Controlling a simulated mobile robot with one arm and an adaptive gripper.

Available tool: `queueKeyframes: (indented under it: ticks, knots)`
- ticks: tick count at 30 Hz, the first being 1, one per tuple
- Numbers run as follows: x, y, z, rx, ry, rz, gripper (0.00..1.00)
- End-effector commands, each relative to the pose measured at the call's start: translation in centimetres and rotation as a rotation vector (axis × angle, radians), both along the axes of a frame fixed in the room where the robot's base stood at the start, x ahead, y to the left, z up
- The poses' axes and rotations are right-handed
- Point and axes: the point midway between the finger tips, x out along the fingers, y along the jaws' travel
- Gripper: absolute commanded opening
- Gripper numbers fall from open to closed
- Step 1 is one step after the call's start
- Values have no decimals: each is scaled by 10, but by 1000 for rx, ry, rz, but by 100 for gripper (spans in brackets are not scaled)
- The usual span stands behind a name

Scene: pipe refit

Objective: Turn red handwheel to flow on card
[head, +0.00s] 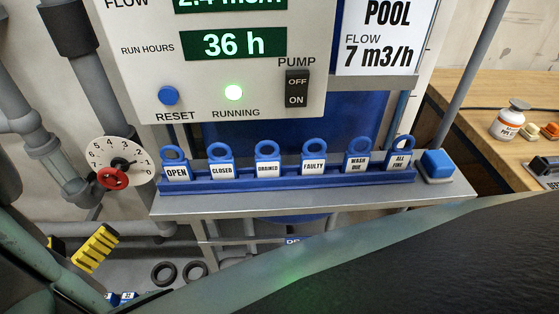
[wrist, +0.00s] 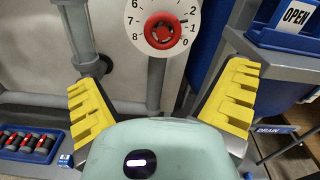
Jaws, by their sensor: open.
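In the wrist view the handwheel (wrist: 166,30) is at the top centre, ahead of my gripper (wrist: 163,88). My gripper is open and empty, its yellow-padded fingers wide apart and clear of the wheel. The card (head: 378,40) reads POOL, FLOW 7 m3/h. The flow display (head: 228,3) is partly cut off and seems to read 2.4.
A blue rack (head: 270,182) of labelled tags stands on a grey shelf right of the dial. The control panel (head: 150,60) with a lit green lamp is above it. Grey pipes (head: 22,120) run at the left. A wooden bench (head: 480,115) is at the right.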

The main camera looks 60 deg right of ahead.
Motion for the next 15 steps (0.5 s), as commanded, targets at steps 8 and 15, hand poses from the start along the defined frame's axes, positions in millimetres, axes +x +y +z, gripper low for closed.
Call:
queueKeyframes:
  ticks: [8, 15]
  knots:
    - [23, -33, 4, -2, -3, -14, 97]
    - [52, -71, 6, -6, -3, -13, 97]
